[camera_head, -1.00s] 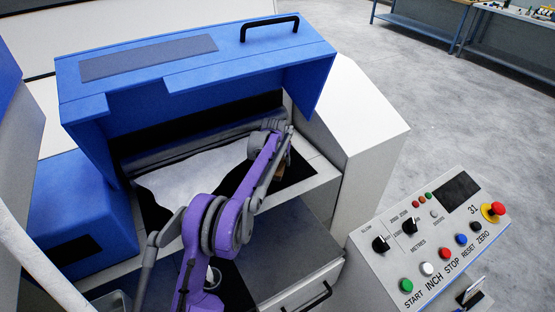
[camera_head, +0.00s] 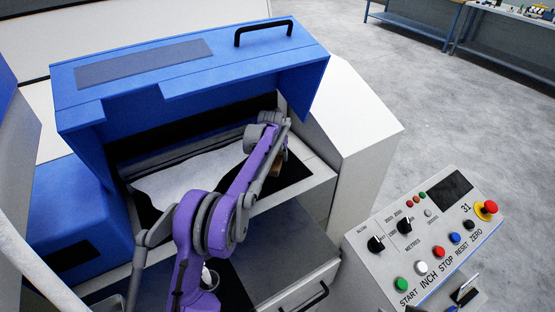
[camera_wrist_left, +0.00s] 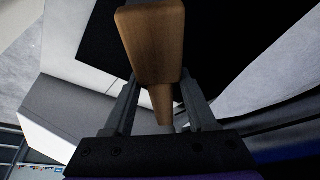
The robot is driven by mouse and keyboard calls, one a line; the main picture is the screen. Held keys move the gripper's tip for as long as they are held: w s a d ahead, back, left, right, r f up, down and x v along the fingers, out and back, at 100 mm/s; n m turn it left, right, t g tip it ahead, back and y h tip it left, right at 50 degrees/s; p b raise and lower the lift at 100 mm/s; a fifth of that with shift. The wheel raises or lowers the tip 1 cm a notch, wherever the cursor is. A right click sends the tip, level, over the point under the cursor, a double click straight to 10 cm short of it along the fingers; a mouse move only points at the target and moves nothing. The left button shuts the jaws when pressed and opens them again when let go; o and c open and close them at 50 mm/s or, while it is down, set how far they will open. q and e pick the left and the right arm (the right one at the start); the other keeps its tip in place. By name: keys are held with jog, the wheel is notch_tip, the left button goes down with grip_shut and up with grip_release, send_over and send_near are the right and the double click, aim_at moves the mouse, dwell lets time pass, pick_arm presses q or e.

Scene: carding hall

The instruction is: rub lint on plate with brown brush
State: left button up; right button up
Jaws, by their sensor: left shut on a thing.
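My left gripper (camera_head: 281,154) reaches into the opening under the blue hood and is shut on the brown brush (camera_head: 276,170). In the left wrist view the brush (camera_wrist_left: 153,45) shows as a wooden block with a narrower neck between the fingers (camera_wrist_left: 160,100). Its working face is hidden. A dark plate (camera_head: 297,172) lies under and around the brush; whether they touch I cannot tell. A white sheet of fibre (camera_head: 185,175) lies to the left of the gripper. I cannot make out separate lint on the plate. My right gripper is not in view.
The blue hood (camera_head: 290,60) with a black handle (camera_head: 265,30) overhangs the opening. A pale machine housing (camera_head: 355,125) stands right of it. A control panel (camera_head: 425,235) with several coloured buttons is at lower right. A drawer (camera_head: 300,290) lies below the opening.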

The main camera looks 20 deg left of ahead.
pick_arm(q)
jog(key=shift+r, duration=0.95)
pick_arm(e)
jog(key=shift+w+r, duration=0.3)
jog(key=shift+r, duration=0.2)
pick_arm(q)
jog(key=shift+s+r+p, duration=0.1)
jog(key=shift+r+p, duration=0.3)
jog(key=shift+r, duration=0.15)
jog(key=shift+r+p, duration=0.4)
jog(key=shift+r, duration=0.6)
jog(key=shift+f, duration=0.1)
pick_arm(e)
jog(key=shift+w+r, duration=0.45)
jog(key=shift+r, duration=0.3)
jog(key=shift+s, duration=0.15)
